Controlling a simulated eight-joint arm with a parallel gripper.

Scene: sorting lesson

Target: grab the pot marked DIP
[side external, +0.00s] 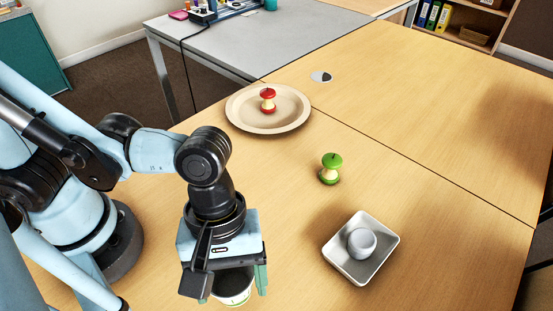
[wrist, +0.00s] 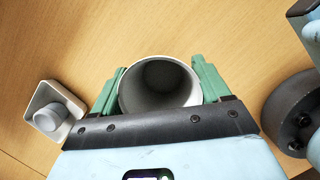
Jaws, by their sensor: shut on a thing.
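A pale, open-topped round pot (side external: 234,287) is between the green fingers of my gripper (side external: 236,281), below the wrist at the bottom of the side view. In the wrist view I look into the mouth of the pot (wrist: 160,85), which appears empty. One finger of my gripper (wrist: 158,82) is on each side of it, shut on its wall. Part of the pot is hidden by my gripper in the side view. No DIP marking is readable on it. I cannot tell whether its base touches the table.
A green apple core (side external: 330,169) stands behind the tray. A beige plate (side external: 241,118) holds a red apple core (side external: 268,101). The wooden table (side external: 430,140) is clear at right.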

